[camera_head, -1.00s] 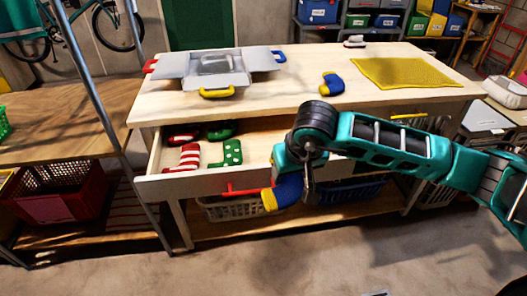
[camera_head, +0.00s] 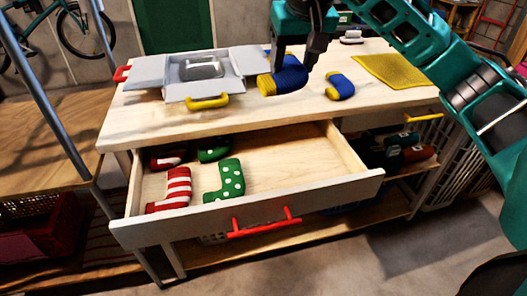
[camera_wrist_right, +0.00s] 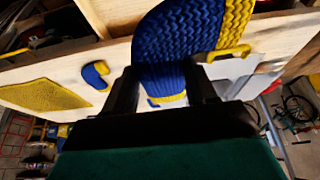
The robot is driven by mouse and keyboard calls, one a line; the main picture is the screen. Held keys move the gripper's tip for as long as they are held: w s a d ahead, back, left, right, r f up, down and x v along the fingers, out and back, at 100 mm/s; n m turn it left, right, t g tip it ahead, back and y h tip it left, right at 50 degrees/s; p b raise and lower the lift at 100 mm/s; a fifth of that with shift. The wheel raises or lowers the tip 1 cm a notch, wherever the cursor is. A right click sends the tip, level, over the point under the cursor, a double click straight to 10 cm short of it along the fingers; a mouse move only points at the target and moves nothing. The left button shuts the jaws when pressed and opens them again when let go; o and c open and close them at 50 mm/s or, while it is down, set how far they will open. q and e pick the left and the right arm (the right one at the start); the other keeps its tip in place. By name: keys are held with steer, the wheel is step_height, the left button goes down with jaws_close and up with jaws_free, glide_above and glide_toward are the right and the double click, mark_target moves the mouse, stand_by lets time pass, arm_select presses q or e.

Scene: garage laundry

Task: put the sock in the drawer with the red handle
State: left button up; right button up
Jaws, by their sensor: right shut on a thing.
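My right gripper (camera_head: 297,62) is shut on a blue knitted sock (camera_head: 290,78) with yellow ends. It holds the sock above the tabletop, behind the open drawer. The held sock also shows in the right wrist view (camera_wrist_right: 170,42), between the two dark fingers. The drawer (camera_head: 345,189) is pulled out. Its red handle (camera_head: 265,224) is on the front panel. Inside, at the left, lie a red-and-white striped sock (camera_head: 171,188), a green dotted sock (camera_head: 226,180) and more red and green items behind them. The drawer's middle and right are bare. My left gripper is not in view.
A second blue-and-yellow sock (camera_head: 340,86) lies on the tabletop (camera_head: 230,117). A grey box (camera_head: 205,88) with open flaps and a yellow handle stands at the left. A yellow mat (camera_head: 393,70) lies at the right. A yellow handle (camera_head: 425,117) is at the table's right front.

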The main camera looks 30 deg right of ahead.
steer(key=shift+w+f, duration=0.15)
steer(key=shift+f, duration=0.2)
steer(key=f+b, duration=0.4)
steer(key=f, duration=1.5)
steer(key=shift+s, duration=0.2)
steer(key=shift+f, duration=0.1)
steer(key=shift+f, duration=0.1)
